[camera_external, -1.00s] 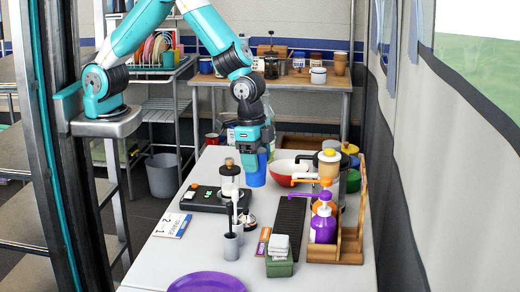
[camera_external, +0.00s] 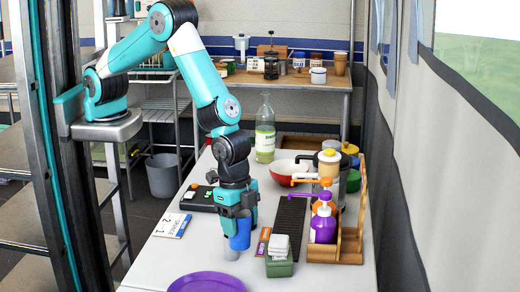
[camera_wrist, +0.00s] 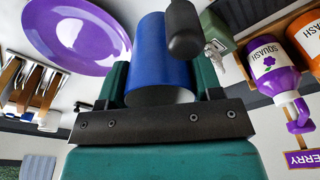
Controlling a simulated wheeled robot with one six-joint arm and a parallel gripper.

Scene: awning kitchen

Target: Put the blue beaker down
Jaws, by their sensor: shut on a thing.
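The blue beaker (camera_external: 241,236) is held in my gripper (camera_external: 238,212), low over the white counter at its front middle. In the wrist view the blue beaker (camera_wrist: 158,62) sits between the two fingers (camera_wrist: 160,85). My gripper is shut on it. Its base cannot be clearly seen, so I cannot tell whether it touches the counter. A dark rounded handle (camera_wrist: 184,30) shows close to the beaker in the wrist view.
A purple plate (camera_external: 207,283) lies at the counter's front. A green box (camera_external: 279,267) with white cloths, a black ribbed mat (camera_external: 288,222) and a wooden rack (camera_external: 350,240) with squash bottles stand to the right. A number card (camera_external: 172,225) lies left. Some bare counter (camera_external: 175,260) lies front left.

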